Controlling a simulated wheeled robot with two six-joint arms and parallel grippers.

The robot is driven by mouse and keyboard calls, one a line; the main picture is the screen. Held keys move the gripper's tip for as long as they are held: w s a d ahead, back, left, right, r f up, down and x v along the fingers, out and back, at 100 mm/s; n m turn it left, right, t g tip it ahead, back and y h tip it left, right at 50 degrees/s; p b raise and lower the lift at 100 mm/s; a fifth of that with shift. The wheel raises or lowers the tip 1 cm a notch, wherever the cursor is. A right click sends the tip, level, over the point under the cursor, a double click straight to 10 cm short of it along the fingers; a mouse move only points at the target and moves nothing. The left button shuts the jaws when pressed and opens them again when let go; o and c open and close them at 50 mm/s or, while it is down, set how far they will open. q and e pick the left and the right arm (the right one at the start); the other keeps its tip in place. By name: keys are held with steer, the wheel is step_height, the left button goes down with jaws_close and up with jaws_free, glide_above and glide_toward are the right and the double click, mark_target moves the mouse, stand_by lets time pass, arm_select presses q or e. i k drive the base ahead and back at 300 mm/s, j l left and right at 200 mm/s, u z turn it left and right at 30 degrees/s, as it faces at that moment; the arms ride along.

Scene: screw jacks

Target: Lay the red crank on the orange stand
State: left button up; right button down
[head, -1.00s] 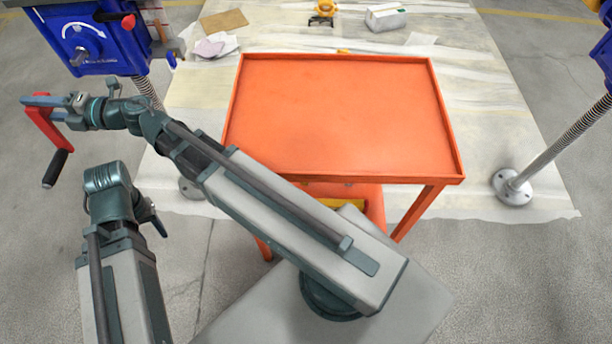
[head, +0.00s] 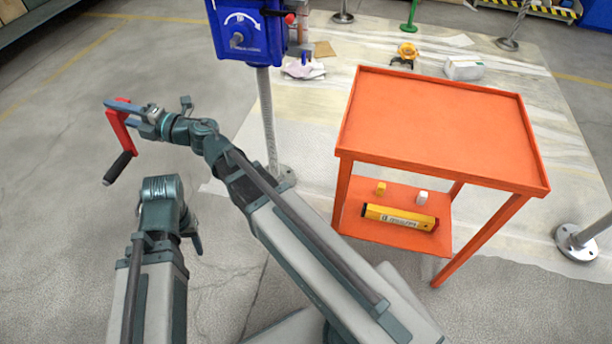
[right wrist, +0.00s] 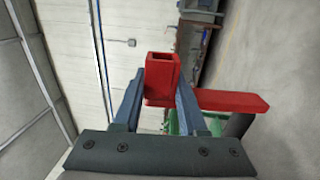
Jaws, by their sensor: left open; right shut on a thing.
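The red crank (head: 121,126) with its black handle is held at the left of the head view. My right gripper (head: 124,106) is shut on it, well to the left of the orange stand and in the air. In the right wrist view the crank (right wrist: 162,75) sits between the two blue-grey fingers, its square socket end facing up and its arm reaching right. The orange stand (head: 440,115) is at the right of the head view, its rimmed top empty. My left gripper (head: 194,238) is low at the left, open, mostly hidden behind its own wrist.
A blue screw jack (head: 243,35) on a post stands between the crank and the stand. The stand's lower shelf holds a yellow level (head: 400,218) and small blocks. Another jack's post base (head: 577,241) is at the right. Bare floor lies at the left.

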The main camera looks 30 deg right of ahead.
mark_target(460, 117)
steer(key=z, duration=0.9)
